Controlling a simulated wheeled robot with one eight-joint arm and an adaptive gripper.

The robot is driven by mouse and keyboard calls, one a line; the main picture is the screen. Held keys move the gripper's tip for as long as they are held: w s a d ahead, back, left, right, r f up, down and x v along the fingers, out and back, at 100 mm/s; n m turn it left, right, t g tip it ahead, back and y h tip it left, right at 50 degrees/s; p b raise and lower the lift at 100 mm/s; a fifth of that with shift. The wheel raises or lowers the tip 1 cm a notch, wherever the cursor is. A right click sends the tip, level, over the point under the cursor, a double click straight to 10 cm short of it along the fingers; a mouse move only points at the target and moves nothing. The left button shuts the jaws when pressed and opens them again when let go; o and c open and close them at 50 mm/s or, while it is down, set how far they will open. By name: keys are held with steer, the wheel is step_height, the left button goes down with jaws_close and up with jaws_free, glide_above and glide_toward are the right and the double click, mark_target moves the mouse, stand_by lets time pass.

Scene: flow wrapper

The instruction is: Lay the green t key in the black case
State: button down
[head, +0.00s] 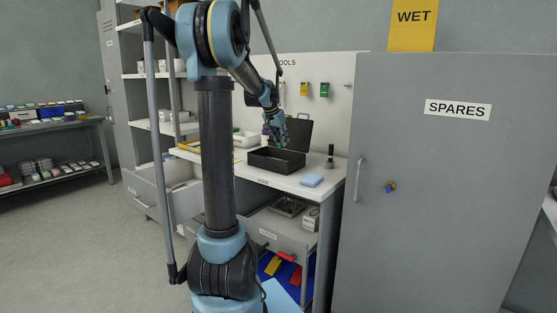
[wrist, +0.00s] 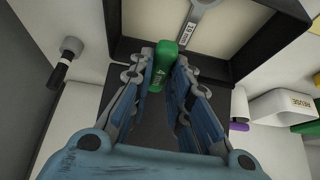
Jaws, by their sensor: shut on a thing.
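The green t key (wrist: 163,66), marked 4 mm, is between the fingers of my gripper (wrist: 165,62), which is shut on it. The open black case (wrist: 262,38) has a pale inside with a 19 mm wrench (wrist: 193,18) in it. Its dark lid (wrist: 105,98) stands open on the gripper's side in the wrist view. In the head view my gripper (head: 279,143) is over the black case (head: 276,161), in front of the raised lid (head: 298,131). The key's far end and its height above the case floor are hard to tell.
A blue block (head: 312,180) and a dark upright tool (head: 330,157) stand right of the case on the workbench. A white bin labelled REUSE (wrist: 285,105) is beside the case. An open drawer (head: 168,190) juts out at left. A grey SPARES cabinet (head: 450,200) stands at right.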

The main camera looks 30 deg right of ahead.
steer(key=shift+f, duration=3.45)
steer(key=shift+f, duration=0.6)
steer(key=c, duration=1.5)
jaws_free()
steer(key=shift+r, duration=0.15)
